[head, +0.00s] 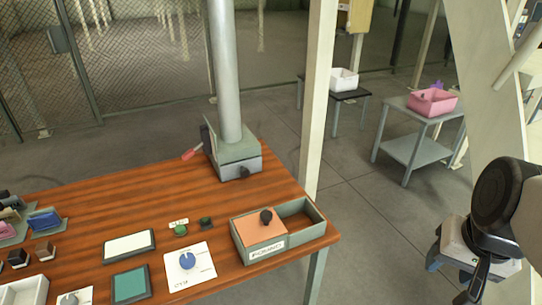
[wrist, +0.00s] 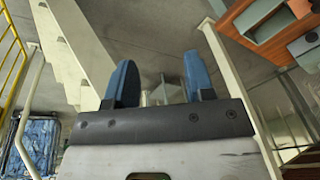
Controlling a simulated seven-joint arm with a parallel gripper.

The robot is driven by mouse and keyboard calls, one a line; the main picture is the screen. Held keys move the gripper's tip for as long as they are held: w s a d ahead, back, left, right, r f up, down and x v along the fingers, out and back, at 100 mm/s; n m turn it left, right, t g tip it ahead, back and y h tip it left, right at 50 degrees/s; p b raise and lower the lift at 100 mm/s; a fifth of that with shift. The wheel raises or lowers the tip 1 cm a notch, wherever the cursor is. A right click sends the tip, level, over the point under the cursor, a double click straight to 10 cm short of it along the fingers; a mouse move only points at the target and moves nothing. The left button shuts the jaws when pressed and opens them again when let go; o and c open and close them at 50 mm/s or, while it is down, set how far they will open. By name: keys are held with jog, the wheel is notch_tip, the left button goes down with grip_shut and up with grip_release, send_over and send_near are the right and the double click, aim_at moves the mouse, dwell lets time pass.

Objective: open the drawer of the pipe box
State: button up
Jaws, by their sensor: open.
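The pipe box (head: 238,150) is a grey-green box with a thick upright metal pipe (head: 224,75), at the far edge of the wooden table. Its drawer (head: 240,173) is low on the front, with a dark round knob (head: 244,172); the drawer looks shut. A red-tipped lever (head: 191,153) sticks out at the box's left. My gripper (wrist: 160,78) is open, with two blue fingers apart and nothing between them in the wrist view. In the head view, my arm's end is at the right, off the table and far from the pipe box, its fingers partly hidden.
On the wooden table (head: 130,205), a grey-green box with a sliding orange lid (head: 262,231) stands at the front right. A blue-knob panel (head: 189,262), buttons and small pads lie left of it. A pale post (head: 318,100) rises behind the table's right edge.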

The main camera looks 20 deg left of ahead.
jog(key=w+a+f+m+g+y, duration=0.1)
jog(key=w+a+f+m+y, duration=0.35)
jog(key=w+a, duration=0.85)
jog(key=w+a+f+m+g+y, duration=0.15)
jog(key=w+a+m+y, duration=0.65)
jog(key=a, duration=0.8)
jog(key=m+t, duration=0.5)
jog(key=m, duration=1.3)
send_near(246, 173)
jog(key=shift+w+a+f+n+y, duration=0.15)
jog(key=shift+w+a+f+y, duration=0.1)
jog(key=shift+a+f, duration=0.25)
jog(key=shift+w+a+f+n+y, duration=0.1)
jog(key=shift+w+a+f, duration=0.15)
jog(key=shift+a, duration=0.35)
jog(key=shift+f, duration=0.1)
jog(key=shift+x, duration=3.85)
jog(key=shift+c, duration=0.3)
